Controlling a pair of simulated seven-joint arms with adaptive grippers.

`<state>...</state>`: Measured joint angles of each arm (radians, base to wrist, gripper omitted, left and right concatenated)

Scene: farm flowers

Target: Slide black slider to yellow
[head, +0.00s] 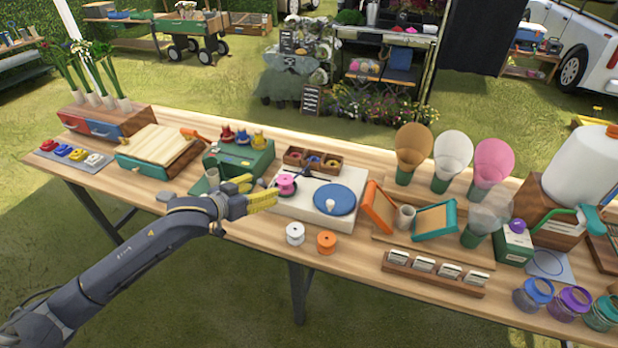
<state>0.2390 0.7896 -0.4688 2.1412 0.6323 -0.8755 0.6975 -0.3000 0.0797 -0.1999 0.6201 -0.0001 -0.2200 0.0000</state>
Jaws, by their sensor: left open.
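A green box (235,162) stands on the table left of centre, with red (226,134), blue (243,136) and yellow (259,142) pieces on its top. The black slider is too small or hidden to make out clearly; my gripper covers part of the area in front of this box. My left gripper (256,192) has yellow fingertips, spread apart and empty. It is in front of the green box's right side, left of the pink spool. My right gripper is not in view.
A pink spool (287,184) and a blue disc (335,199) sit on a white board (300,210) right of the gripper. White (295,234) and orange (326,242) spools stand in front. A wooden-topped box (156,143) stands left.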

